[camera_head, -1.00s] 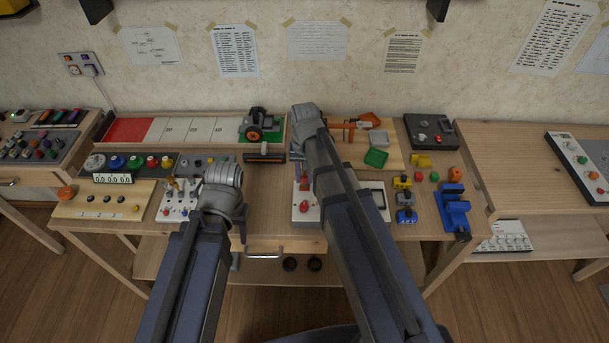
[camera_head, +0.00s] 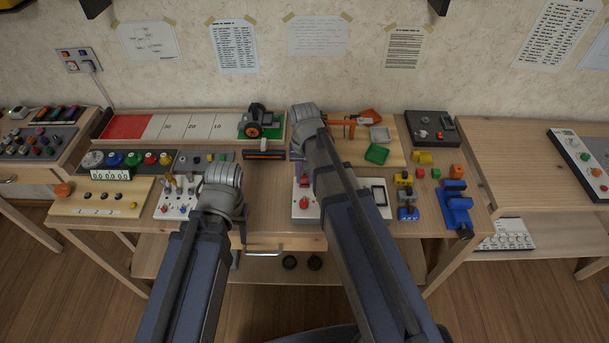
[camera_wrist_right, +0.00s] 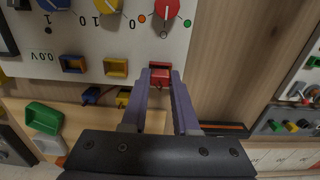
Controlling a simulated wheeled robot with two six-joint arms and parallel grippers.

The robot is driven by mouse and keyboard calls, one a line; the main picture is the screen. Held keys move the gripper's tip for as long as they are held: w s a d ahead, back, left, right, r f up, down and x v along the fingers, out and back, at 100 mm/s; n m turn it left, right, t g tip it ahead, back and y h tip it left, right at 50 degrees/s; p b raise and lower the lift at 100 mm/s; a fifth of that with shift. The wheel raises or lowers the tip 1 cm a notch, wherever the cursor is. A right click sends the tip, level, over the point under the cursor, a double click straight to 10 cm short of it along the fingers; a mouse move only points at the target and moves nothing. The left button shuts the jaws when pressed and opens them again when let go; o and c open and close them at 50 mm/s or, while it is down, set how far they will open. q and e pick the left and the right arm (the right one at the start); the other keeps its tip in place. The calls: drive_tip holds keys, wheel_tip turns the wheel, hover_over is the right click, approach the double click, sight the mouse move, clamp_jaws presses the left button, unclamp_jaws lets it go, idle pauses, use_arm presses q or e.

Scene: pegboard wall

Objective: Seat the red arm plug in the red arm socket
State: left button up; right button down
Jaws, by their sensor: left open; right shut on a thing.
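My right gripper (camera_wrist_right: 160,82) has its two purple fingers shut on a small red plug (camera_wrist_right: 160,72) at the edge of a white panel (camera_wrist_right: 135,40). The plug is in line with a blue socket (camera_wrist_right: 73,64) and a yellow socket (camera_wrist_right: 115,67). The red socket is hidden at the fingertips, so I cannot tell how deep the plug sits. The panel also shows in the head view (camera_head: 300,215), mostly covered by my right arm. My left gripper (camera_head: 243,230) is open, largely behind its wrist, near the bench's front edge.
A red knob (camera_wrist_right: 167,10) stands on the panel near the fingers. Blue (camera_wrist_right: 92,95) and yellow (camera_wrist_right: 123,97) pieces lie beyond the panel edge. A switch board (camera_head: 178,200) lies beside my left wrist.

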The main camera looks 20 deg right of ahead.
sight(305, 177)
drive_tip(key=c, duration=0.6)
unclamp_jaws()
drive_tip(key=shift+r+p, duration=2.5)
drive_tip(key=shift+p, duration=0.05)
drive_tip(key=s+a+n+h, duration=0.1)
drive_tip(key=s+a+n, duration=0.6)
drive_tip(key=s+a, duration=0.3)
drive_tip(key=s, duration=0.4)
drive_tip(key=shift+s+a, duration=0.15)
drive_tip(key=shift+a, duration=0.1)
